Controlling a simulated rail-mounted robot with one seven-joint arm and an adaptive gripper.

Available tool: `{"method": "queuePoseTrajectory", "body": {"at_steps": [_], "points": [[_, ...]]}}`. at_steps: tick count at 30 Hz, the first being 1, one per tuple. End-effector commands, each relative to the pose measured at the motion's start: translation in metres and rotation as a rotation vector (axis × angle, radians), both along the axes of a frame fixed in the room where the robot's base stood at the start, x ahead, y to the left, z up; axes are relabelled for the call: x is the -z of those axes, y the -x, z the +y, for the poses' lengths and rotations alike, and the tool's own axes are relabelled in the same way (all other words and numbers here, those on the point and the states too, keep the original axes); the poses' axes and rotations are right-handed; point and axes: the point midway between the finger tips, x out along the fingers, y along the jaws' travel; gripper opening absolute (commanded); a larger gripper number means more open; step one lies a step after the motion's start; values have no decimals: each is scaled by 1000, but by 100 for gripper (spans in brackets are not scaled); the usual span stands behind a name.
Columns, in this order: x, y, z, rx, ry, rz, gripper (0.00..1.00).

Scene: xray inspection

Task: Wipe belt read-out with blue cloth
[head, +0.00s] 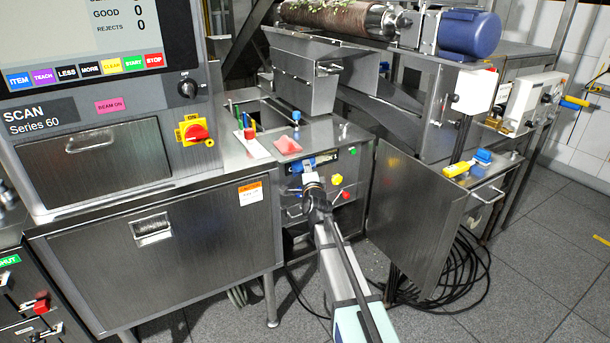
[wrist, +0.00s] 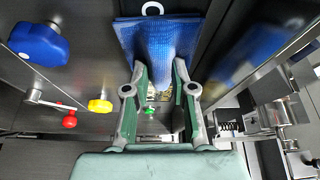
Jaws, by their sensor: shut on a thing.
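The blue cloth (head: 302,163) lies against the upper front of the steel cabinet, and it fills the top middle of the wrist view (wrist: 160,40). My gripper (head: 311,180) is shut on the cloth, which hangs between the two fingers in the wrist view (wrist: 161,72). A dark strip that looks like the belt read-out (head: 325,155) shows beside the cloth on the cabinet front. The cloth hides part of it, and I cannot tell whether they touch.
A yellow knob (head: 337,179), a red knob (head: 346,195) and a large blue knob (wrist: 38,43) stick out near my gripper. An open steel door (head: 425,215) stands right of my arm. Black cables (head: 462,275) lie on the floor.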

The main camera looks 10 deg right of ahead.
Motion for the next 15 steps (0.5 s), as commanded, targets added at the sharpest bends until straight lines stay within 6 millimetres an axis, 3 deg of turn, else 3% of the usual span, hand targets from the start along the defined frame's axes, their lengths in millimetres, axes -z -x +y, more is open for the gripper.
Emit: {"method": "queuePoseTrajectory", "body": {"at_steps": [15], "points": [[4, -7, -20, 1, 1, -1, 0]]}}
